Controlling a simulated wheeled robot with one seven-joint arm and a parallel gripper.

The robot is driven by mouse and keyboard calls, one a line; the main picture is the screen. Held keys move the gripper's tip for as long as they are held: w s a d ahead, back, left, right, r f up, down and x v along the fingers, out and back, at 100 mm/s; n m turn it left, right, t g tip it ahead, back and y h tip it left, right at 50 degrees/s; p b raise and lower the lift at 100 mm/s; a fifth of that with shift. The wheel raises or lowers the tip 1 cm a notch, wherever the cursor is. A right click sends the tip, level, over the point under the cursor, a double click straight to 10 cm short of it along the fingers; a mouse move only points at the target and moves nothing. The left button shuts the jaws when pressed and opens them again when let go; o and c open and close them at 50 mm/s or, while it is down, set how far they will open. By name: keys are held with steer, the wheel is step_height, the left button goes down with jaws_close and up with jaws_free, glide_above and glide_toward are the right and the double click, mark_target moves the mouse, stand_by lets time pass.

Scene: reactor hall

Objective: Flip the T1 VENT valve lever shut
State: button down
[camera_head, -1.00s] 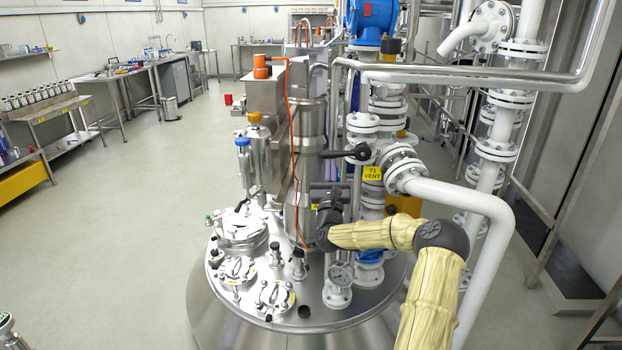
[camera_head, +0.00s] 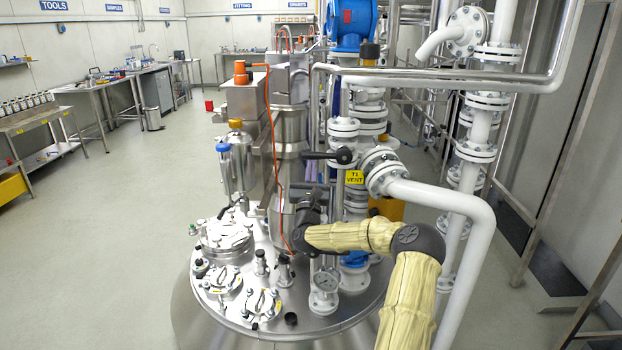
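The T1 VENT valve lever (camera_head: 326,156) is a black handle lying level and pointing left from its round hub on the white flanged pipework. The yellow T1 VENT tag (camera_head: 354,177) hangs just below and right of the hub. My arm, in a cream sleeve, reaches in from the lower right. My dark gripper (camera_head: 316,189) is just below the lever, with a visible gap between them in this view. Its fingers are small and dark against the steel behind, so I cannot tell whether they are open or shut.
The domed steel vessel lid (camera_head: 336,318) with ports and a gauge (camera_head: 325,281) lies below my arm. A bent white pipe (camera_head: 465,205) stands right of the valve. An orange cable (camera_head: 270,150) and steel column are to the left. Open floor (camera_head: 110,220) lies left.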

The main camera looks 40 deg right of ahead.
steer(key=w+d+f+b+v, duration=0.1)
steer(key=b+v, duration=0.4)
steer(key=v, duration=0.8)
steer(key=shift+f+b, duration=0.4)
steer(key=shift+f, duration=0.2)
steer(key=shift+w+d, duration=0.1)
